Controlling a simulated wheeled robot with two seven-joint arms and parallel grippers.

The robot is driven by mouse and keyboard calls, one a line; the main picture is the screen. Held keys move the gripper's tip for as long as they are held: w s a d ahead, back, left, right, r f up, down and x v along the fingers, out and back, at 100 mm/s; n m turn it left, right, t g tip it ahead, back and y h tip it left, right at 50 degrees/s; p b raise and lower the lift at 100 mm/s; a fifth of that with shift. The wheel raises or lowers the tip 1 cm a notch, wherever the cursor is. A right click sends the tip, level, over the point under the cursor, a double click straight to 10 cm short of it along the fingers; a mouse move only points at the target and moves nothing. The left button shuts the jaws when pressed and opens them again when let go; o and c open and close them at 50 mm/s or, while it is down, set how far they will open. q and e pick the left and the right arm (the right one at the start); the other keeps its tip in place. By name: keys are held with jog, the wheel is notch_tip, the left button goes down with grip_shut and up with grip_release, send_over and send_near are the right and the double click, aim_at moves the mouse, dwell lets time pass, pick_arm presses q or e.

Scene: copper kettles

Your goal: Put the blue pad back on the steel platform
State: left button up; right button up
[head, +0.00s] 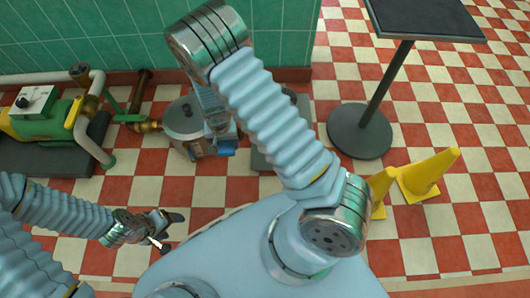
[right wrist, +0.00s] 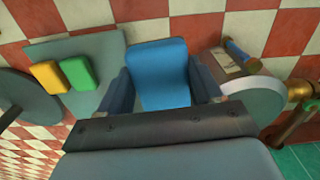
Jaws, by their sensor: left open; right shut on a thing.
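My right gripper (right wrist: 160,88) is shut on the blue pad (right wrist: 158,72), with one dark finger on each side of it. In the head view the blue pad (head: 226,149) shows low beside the round grey vessel, and my right arm partly covers the area. My left gripper (head: 170,231) is open and empty over the tiled floor at lower left.
The lidded grey vessel (head: 184,118) stands close to the held pad. A green pump with pipes (head: 45,118) is at the left. A black-topped stand (head: 425,18) and yellow cones (head: 428,173) are at the right. Checkered floor between them is clear.

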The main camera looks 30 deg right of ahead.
jog(key=shift+w+d+f+m+b, duration=0.3)
jog(key=shift+d+f+m+b, duration=0.2)
jog(key=shift+f, duration=0.25)
jog(key=d+f+b, duration=0.1)
jog(key=d+f, duration=0.1)
jog(key=d, duration=0.2)
jog(key=s+d+f+b, duration=0.1)
jog(key=d+f, duration=0.2)
jog(key=d+f+b, duration=0.1)
jog(key=d+f, duration=0.2)
jog(key=d, duration=0.1)
jog(key=shift+s+d+f, duration=0.15)
jog(key=shift+s+d, duration=0.15)
jog(key=shift+s, duration=0.05)
jog(key=shift+d+f+b, duration=0.2)
jog(key=shift+f+b, duration=0.05)
jog(key=shift+b, duration=0.05)
pick_arm(q)
notch_tip(320, 180, down, 7)
jog(key=b, duration=0.1)
jog(key=shift+d, duration=0.3)
pick_arm(e)
jog(key=shift+d+f, duration=0.2)
jog(key=shift+f, duration=1.45)
pick_arm(q)
jog(key=shift+w, duration=0.1)
